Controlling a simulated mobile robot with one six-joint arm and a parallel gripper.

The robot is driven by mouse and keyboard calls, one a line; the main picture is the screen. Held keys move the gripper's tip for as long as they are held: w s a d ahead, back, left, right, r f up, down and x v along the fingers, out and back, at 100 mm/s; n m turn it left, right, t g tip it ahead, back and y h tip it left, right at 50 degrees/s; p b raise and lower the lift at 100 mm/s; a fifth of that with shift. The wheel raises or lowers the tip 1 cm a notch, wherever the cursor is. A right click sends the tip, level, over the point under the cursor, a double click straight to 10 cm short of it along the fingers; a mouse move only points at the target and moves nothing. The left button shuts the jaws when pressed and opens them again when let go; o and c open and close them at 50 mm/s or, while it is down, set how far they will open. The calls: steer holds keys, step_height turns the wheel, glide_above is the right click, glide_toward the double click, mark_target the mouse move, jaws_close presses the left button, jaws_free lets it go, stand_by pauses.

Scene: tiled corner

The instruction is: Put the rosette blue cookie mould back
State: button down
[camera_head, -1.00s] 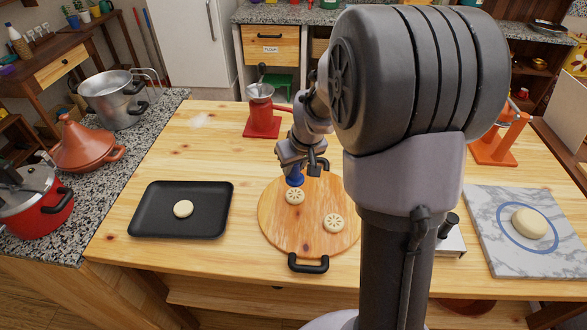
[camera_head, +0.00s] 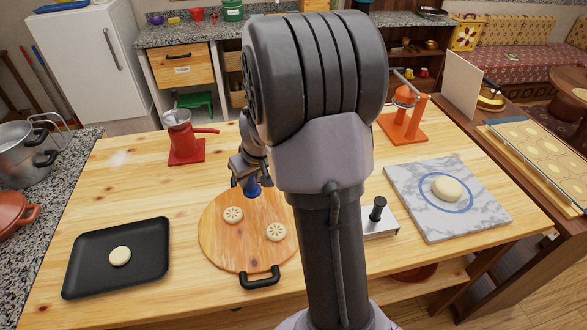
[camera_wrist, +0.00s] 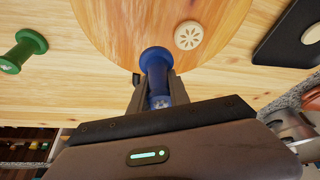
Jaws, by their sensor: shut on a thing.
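The blue cookie mould (camera_head: 252,188) is held in my gripper (camera_head: 246,168), near the far edge of the round wooden board (camera_head: 222,252). In the wrist view the mould (camera_wrist: 156,62) is a blue spool-like piece gripped between the two fingers (camera_wrist: 157,86), with its wide end towards the board. Whether it touches the board is unclear. Two pale cookies with rosette prints lie on the board, one to the left (camera_head: 233,214) and one at the right (camera_head: 275,231). A green mould (camera_wrist: 24,50) stands on the table at the left of the wrist view.
A black tray (camera_head: 90,268) with one plain cookie lies left of the board. A red grinder (camera_head: 186,143) stands behind it. To the right are a marble slab (camera_head: 480,205) with dough and an orange press (camera_head: 404,122). Bare table lies left of the grinder.

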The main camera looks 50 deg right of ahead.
steer(key=s+d+f+m+h+p, duration=0.1)
steer(key=s+d+f+m, duration=0.1)
steer(key=s+d, duration=0.4)
steer(key=s+d+f+m+p, duration=0.1)
steer(key=s+d, duration=0.2)
steer(key=d, duration=0.5)
steer(key=shift+g, duration=0.3)
steer(key=w+d, duration=0.3)
steer(key=w+d+f+p, duration=0.1)
steer(key=w+d, duration=0.3)
steer(key=w+d+f, duration=0.1)
steer(key=w+d, duration=0.2)
steer(key=w, duration=0.1)
steer(key=shift+w+d+p, duration=0.15)
steer(key=shift+w+p, duration=0.1)
steer(key=shift+p, duration=0.15)
step_height(320, 180, down, 4)
steer(key=shift+r+b, duration=0.25)
steer(key=shift+b, duration=0.35)
steer(key=shift+w+r, duration=0.1)
